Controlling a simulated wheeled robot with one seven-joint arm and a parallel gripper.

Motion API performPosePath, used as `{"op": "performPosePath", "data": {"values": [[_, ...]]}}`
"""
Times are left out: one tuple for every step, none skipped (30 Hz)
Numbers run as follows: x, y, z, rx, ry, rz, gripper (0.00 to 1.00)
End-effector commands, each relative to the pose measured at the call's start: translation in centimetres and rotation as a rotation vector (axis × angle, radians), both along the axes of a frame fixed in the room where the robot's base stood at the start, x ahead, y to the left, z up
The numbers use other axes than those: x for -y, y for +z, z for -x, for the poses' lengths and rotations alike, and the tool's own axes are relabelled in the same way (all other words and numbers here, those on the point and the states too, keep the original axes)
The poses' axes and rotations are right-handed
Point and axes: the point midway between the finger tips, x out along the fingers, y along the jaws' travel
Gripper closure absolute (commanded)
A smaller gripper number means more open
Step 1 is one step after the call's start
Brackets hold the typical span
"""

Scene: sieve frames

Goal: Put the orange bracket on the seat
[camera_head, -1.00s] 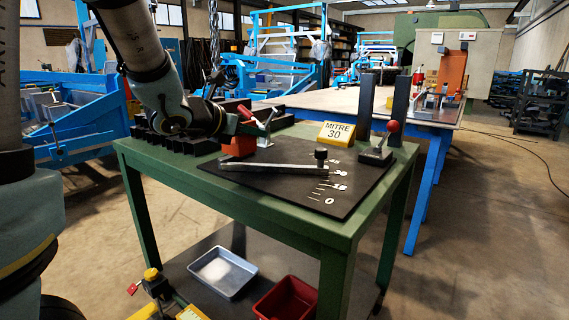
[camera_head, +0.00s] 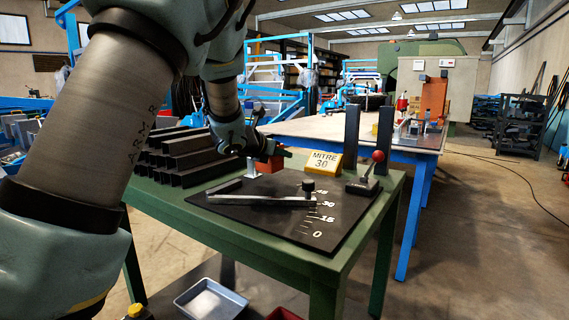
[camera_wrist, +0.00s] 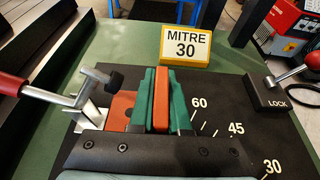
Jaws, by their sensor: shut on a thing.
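The orange bracket (camera_head: 268,164) is in my gripper (camera_head: 274,150), over the back part of the green bench in the head view. In the wrist view, an upright orange piece of the bracket (camera_wrist: 161,98) is pinched between the teal fingers of my gripper (camera_wrist: 161,110). Another orange part shows left of the left finger. A toggle clamp (camera_wrist: 92,100) with a red handle and black tip stands just left of it; its metal stem also shows in the head view (camera_head: 252,168). I cannot tell whether the bracket touches the surface below. I cannot clearly make out the seat.
A yellow MITRE 30 sign (camera_wrist: 186,45) stands just beyond the gripper. A red-knobbed LOCK lever (camera_head: 370,172) and two dark posts are to the right. A black angle plate (camera_head: 270,220) with a bar lies in front. Stacked dark steel sections (camera_head: 180,155) are left.

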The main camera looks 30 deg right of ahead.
Motion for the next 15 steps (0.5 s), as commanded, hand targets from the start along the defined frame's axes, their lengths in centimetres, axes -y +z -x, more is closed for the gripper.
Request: {"op": "performPosePath", "data": {"values": [[0.2,0.1,-0.1,0.001,0.0,0.002,1.0],[0.3,0.1,-0.2,0.0,0.0,0.001,1.0],[0.5,0.1,-0.3,0.0,0.0,0.001,1.0],[0.8,0.1,-0.4,0.001,-0.001,0.001,1.0],[1.1,0.1,-0.6,0.002,-0.002,0.001,1.0],[1.1,-0.5,-0.6,-0.001,-0.001,-0.001,1.0],[1.0,-1.1,-0.5,-0.003,-0.001,-0.002,1.0],[1.0,-1.7,-0.6,-0.002,0.0,-0.002,1.0],[1.0,-2.3,-0.5,-0.001,-0.001,-0.002,1.0],[1.0,-2.7,-0.5,-0.002,-0.001,-0.001,1.0],[1.0,-3.1,-0.5,-0.002,0.0,-0.001,1.0],[1.0,-3.4,-0.5,0.0,-0.001,-0.001,1.0],[1.0,-3.4,-0.5,0.0,-0.001,0.001,1.0],[1.0,-3.5,-0.5,0.001,-0.001,0.002,1.0],[1.0,-3.4,-0.5,0.001,-0.001,0.003,1.0]]}}
